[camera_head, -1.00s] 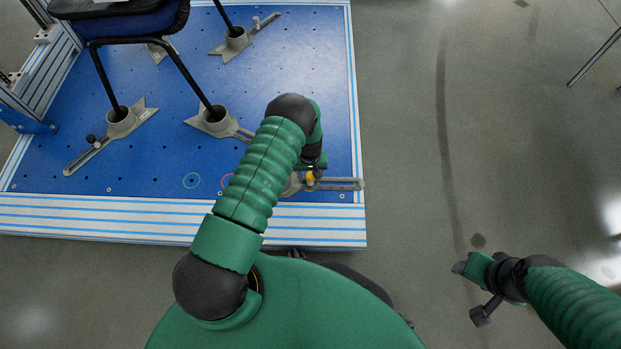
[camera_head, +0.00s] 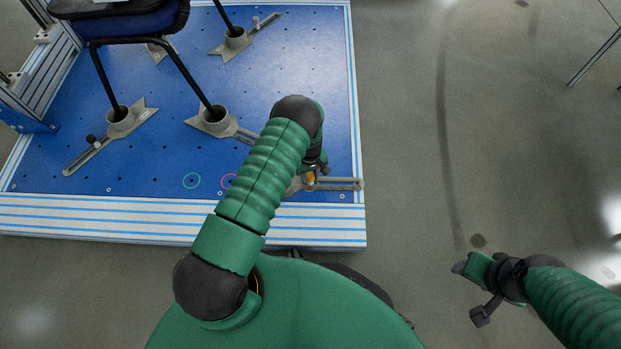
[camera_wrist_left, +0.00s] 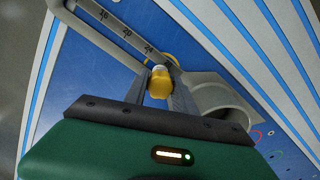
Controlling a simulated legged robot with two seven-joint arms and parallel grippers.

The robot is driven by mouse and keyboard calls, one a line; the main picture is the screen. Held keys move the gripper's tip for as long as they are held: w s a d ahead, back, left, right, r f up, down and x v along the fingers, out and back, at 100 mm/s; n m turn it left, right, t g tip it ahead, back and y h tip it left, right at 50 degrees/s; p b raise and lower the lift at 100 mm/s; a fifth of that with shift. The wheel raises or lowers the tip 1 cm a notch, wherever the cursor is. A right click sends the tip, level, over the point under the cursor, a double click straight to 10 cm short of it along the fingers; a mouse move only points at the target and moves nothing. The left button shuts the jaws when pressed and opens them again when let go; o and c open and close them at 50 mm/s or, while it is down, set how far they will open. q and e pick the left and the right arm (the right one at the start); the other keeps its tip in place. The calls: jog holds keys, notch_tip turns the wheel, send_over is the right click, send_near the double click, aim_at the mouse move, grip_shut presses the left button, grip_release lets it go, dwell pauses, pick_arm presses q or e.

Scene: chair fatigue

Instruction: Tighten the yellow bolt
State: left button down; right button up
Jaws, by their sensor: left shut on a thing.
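The yellow bolt (camera_wrist_left: 160,82) is between the two fingers of my left gripper (camera_wrist_left: 159,88) in the left wrist view. The gripper is shut on it. The bolt sits on a grey slotted clamp (camera_head: 345,184) with scale marks, near the platform's front right corner. A grey cup (camera_wrist_left: 222,98) of this clamp shows beside the fingers. My right gripper (camera_head: 466,267) is over the floor at the lower right; its jaw state is unclear.
The blue platform (camera_head: 80,165) has a striped front edge. A black-legged chair (camera_head: 135,22) stands on it with its legs in grey cups. Teal (camera_head: 192,181) and red (camera_head: 227,181) rings mark the surface.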

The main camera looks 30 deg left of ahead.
pick_arm(q)
jog(key=m, duration=0.2)
jog(key=shift+m, duration=1.1)
jog(key=m, duration=0.4)
jog(key=c, duration=1)
grip_release()
jog(key=shift+c, duration=0.2)
jog(key=shift+r, duration=0.1)
